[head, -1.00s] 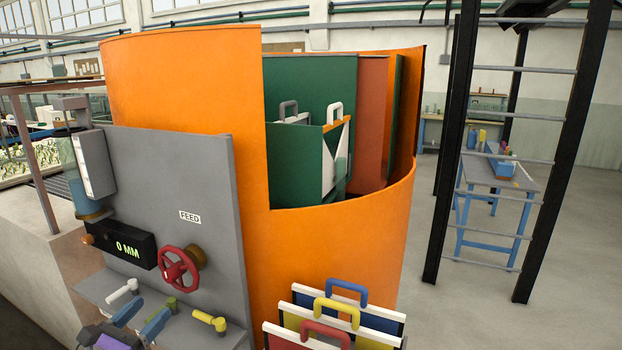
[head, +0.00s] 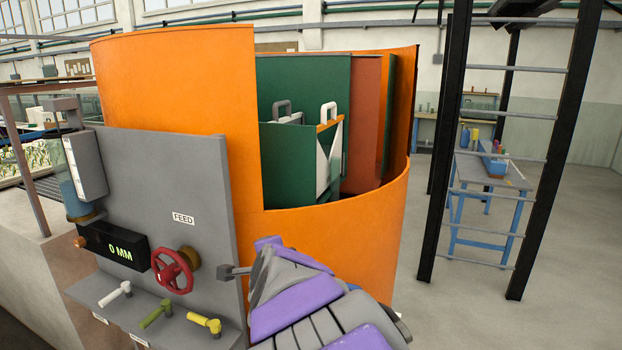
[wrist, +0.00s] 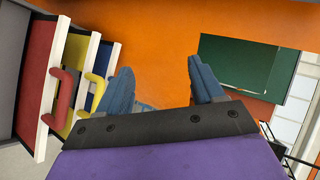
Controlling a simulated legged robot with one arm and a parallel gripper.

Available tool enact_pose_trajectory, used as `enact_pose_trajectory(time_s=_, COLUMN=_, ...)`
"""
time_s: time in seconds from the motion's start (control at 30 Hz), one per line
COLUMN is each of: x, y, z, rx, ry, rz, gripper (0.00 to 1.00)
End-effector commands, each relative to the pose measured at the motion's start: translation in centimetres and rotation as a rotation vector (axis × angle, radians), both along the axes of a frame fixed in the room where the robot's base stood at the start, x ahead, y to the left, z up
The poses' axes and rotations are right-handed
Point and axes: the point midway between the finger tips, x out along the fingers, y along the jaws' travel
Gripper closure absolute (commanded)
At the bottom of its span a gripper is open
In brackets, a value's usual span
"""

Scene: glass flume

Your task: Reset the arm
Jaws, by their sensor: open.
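My gripper shows in the wrist view (wrist: 163,85) with its two blue fingers spread apart and nothing between them. An orange curved wall fills the view behind the fingers. In the head view my purple and grey arm reaches in from the lower right, in front of the orange drum (head: 340,235). The fingers are hidden there behind the arm. The grey panel (head: 190,185) stands left of the arm, with a red handwheel (head: 172,271) and a display reading 0 MM (head: 115,247).
White, green and yellow levers (head: 204,322) stick out from the panel's ledge. Red, yellow and blue framed plates with handles (wrist: 62,95) are close at the left in the wrist view.

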Motion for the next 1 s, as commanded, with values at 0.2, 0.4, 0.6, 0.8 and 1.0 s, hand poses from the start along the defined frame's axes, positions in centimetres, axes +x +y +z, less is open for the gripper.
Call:
enact_pose_trajectory(time_s=0.2, x=-10.5, y=-8.9, z=-6.1, rx=-0.355, ry=0.287, rz=0.268, gripper=0.33)
enact_pose_trajectory(time_s=0.4, x=-22.1, y=-15.1, z=-10.7, rx=-0.567, ry=0.533, rz=0.563, gripper=0.33)
enact_pose_trajectory(time_s=0.6, x=-33.5, y=-19.6, z=-13.5, rx=-0.702, ry=0.748, rz=0.861, gripper=0.33)
enact_pose_trajectory(time_s=0.8, x=-40.3, y=-22.2, z=-14.5, rx=-0.752, ry=0.874, rz=1.053, gripper=0.33)
enact_pose_trajectory(time_s=1.0, x=-41.5, y=-22.7, z=-14.6, rx=-0.761, ry=0.893, rz=1.088, gripper=0.33)
